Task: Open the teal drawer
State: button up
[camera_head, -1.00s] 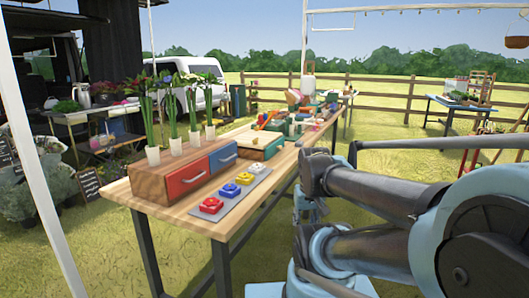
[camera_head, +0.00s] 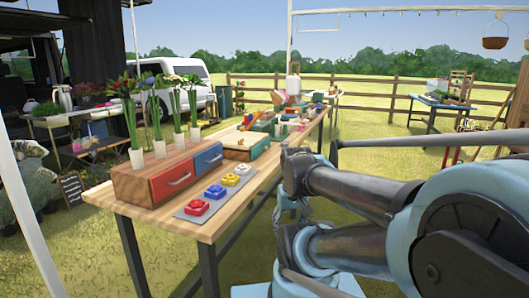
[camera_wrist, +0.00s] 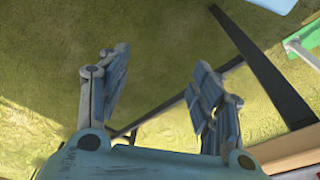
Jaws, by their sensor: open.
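The teal front of a low wooden box (camera_head: 246,154) shows on the long wooden table in the head view, behind the red and blue drawers. In the wrist view a green-teal panel with a pale bar-like handle (camera_wrist: 300,42) shows at the upper right, cut off by the picture edge. It looks like the same front, but I cannot be sure. My gripper (camera_wrist: 160,62) is open and empty, fingers apart over grass, to the left of that panel and not touching it. In the head view my arm hides the gripper's surroundings.
The red drawer (camera_head: 172,181) and blue drawer (camera_head: 208,159) sit in a wooden box nearest on the table (camera_head: 200,229), with potted stems on top. A row of coloured buttons (camera_head: 215,191) lies in front. Dark table legs (camera_wrist: 265,75) cross the wrist view.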

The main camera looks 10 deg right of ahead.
jog(key=shift+s+a+r, duration=0.1)
jog(key=shift+s+r, duration=0.25)
jog(key=shift+c, duration=0.8)
jog(key=w+a+r+n+t+y, duration=0.1)
jog(key=w+r+n+y, duration=0.35)
jog(key=w, duration=0.95)
jog(key=w+a+r+n+y, duration=0.1)
jog(key=w+r+y, duration=0.5)
jog(key=w, duration=0.8)
jog(key=w+d+n+t+y, duration=0.2)
jog(key=w+d+n+t, duration=0.1)
jog(key=w+d, duration=0.8)
jog(key=n+t+y, duration=0.3)
send_near(270, 155)
jog(key=s+d+r, duration=0.4)
jog(key=d, duration=0.3)
jog(key=x, duration=1.7)
jog(key=shift+s+a+f, duration=0.1)
jog(key=shift+a, duration=0.3)
grip_shut()
